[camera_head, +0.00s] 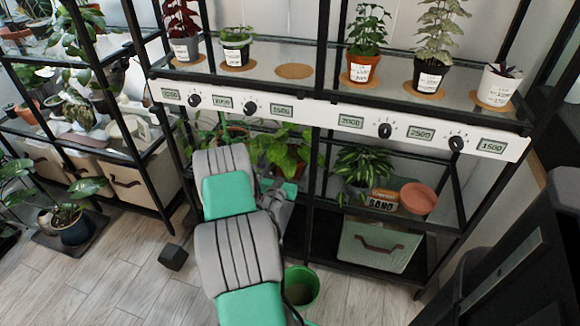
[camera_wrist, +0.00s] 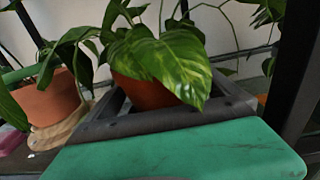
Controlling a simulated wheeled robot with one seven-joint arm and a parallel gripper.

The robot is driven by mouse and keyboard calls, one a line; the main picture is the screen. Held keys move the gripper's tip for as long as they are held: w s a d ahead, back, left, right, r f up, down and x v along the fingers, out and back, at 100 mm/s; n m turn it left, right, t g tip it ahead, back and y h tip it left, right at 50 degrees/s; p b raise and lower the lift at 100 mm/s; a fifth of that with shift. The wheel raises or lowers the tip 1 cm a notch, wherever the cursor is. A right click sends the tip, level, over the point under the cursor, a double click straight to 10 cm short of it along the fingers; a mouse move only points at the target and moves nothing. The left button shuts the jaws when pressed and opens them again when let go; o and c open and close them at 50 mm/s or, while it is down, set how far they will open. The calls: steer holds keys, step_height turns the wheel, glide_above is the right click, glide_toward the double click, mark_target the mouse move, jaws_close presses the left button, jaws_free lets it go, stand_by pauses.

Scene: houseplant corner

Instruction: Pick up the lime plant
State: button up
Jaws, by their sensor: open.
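A plant with bright, lime-marbled green leaves (camera_head: 285,152) stands on the middle shelf behind my arm. It is likely the lime plant, though no label on it shows. In the wrist view its large leaves (camera_wrist: 160,55) hang over a terracotta pot (camera_wrist: 142,93), straight ahead of my gripper (camera_wrist: 163,100). My gripper is open, with the pot at or between its jaws; I cannot tell whether they touch it. A leaf covers the right side of the pot. In the head view my gripper (camera_head: 280,190) is partly hidden by my arm.
A black shelf post (camera_wrist: 298,65) is close on the right. The upper shelf carries several labelled plants and an empty cork mat (camera_head: 294,71). A green bucket (camera_head: 301,286) stands on the floor.

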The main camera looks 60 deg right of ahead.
steer(key=shift+w+d, duration=0.2)
steer(key=shift+d, duration=0.6)
steer(key=c, duration=1.4)
steer(key=shift+r, duration=0.1)
steer(key=shift+c, duration=0.5)
steer(key=shift+r, duration=0.1)
